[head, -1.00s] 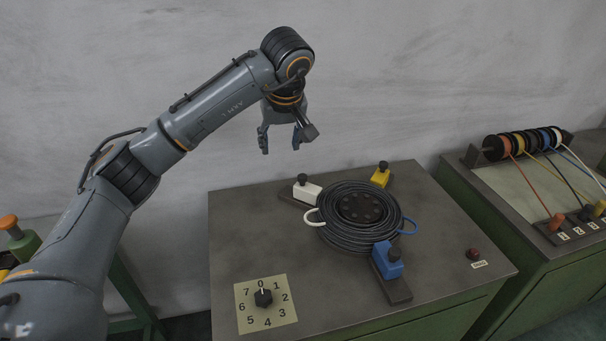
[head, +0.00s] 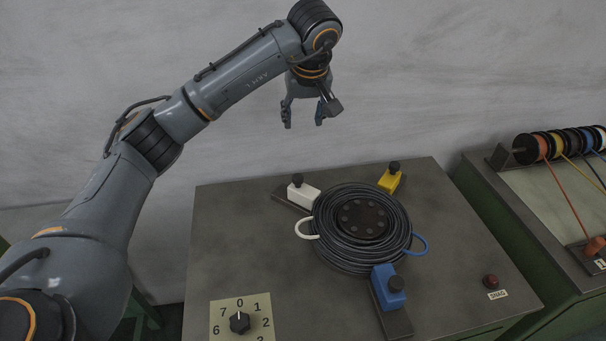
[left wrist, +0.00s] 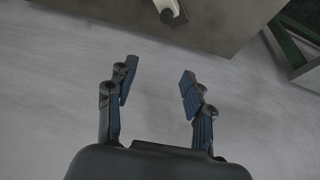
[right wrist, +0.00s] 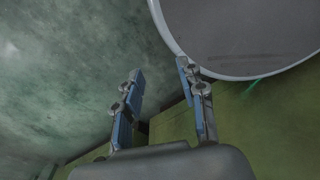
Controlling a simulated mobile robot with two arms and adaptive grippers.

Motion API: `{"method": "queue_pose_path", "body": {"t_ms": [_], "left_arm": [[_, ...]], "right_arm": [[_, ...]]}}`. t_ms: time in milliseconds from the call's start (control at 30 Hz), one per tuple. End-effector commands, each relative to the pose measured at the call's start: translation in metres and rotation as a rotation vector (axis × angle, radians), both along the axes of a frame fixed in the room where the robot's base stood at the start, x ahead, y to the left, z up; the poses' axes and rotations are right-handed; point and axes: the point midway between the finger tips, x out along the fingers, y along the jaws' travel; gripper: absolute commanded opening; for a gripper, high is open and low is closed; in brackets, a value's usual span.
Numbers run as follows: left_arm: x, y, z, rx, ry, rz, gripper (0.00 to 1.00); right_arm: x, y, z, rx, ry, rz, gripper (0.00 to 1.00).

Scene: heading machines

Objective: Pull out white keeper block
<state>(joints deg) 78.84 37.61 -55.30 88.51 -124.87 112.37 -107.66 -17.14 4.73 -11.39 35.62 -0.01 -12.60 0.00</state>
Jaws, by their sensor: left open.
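The white keeper block (head: 308,196) with a black knob sits on a dark rail at the back left of a round black cable coil (head: 350,250). A white loop (head: 306,229) sticks out from the coil near it. My left gripper (head: 303,116) is open and empty, fingers down, above and behind the block in the head view. In the left wrist view (left wrist: 160,72) its fingers are apart, and a white piece with a dark knob (left wrist: 168,10) shows at the top edge. My right gripper (right wrist: 162,75) is open and empty, out of the head view.
A yellow block (head: 391,181) and a blue block (head: 389,288) also sit around the coil. A numbered dial (head: 240,322) is at the front left, a red button (head: 491,281) at the right. The bench's left top (head: 235,240) is clear. A cabinet with coloured spools (head: 560,143) stands right.

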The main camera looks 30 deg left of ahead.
Motion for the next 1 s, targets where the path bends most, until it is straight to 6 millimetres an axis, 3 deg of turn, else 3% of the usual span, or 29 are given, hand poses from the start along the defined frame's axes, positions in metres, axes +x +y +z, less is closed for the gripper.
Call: {"method": "queue_pose_path", "body": {"t_ms": [333,600,800,1000], "left_arm": [[0.000,0.000,-0.049,0.000,-0.002,0.001,0.52],[-0.001,0.000,-0.084,-0.001,-0.002,0.000,0.52],[0.003,0.003,-0.095,-0.001,-0.001,0.001,0.52],[0.013,0.012,-0.130,-0.002,0.004,0.003,0.52]], "right_arm": [[-0.015,-0.001,-0.051,-0.003,0.021,0.000,0.40],[0.000,0.000,-0.086,0.000,0.001,0.000,0.40],[0.002,0.003,-0.084,0.004,-0.003,0.000,0.40],[0.000,0.004,-0.077,0.005,-0.001,-0.001,0.40]]}}
